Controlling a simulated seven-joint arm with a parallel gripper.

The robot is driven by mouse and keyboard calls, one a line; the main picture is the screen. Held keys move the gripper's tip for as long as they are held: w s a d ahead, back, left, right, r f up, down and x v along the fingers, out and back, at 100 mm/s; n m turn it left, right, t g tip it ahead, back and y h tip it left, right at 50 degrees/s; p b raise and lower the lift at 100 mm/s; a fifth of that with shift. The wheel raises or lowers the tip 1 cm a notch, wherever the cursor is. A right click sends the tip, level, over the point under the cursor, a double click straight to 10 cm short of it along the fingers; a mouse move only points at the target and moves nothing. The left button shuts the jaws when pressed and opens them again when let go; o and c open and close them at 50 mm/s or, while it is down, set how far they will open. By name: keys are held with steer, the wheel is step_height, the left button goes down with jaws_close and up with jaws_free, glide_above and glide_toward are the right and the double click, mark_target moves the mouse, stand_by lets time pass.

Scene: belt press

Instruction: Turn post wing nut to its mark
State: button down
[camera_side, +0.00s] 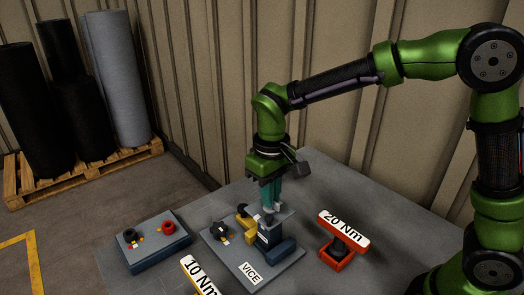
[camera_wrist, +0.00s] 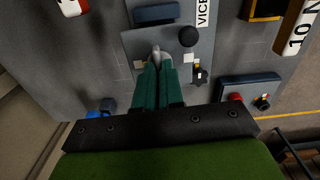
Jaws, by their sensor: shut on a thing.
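My gripper (camera_side: 269,205) points down over the vice plate (camera_side: 217,250), its teal fingers closed on the post wing nut. In the wrist view the fingertips (camera_wrist: 157,60) meet at a small grey piece of the wing nut (camera_wrist: 156,49). The fingers hide most of the nut, and I cannot make out its mark or its angle to it. The vice has a dark blue block (camera_side: 268,238), a blue bar (camera_side: 283,251) and a yellow part (camera_side: 246,226) beside it.
A blue box (camera_side: 152,243) with a red knob (camera_side: 169,227) is further left. The 20 Nm tool (camera_side: 343,230) in a red holder is at right; the 10 Nm tool (camera_side: 199,277) is in front.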

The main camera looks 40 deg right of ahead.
steer(key=shift+r+m, duration=0.1)
steer(key=shift+m, duration=0.2)
stand_by(0.4)
steer(key=c, duration=1.2)
jaws_free()
steer(key=shift+c, duration=0.2)
step_height(320, 180, up, 17)
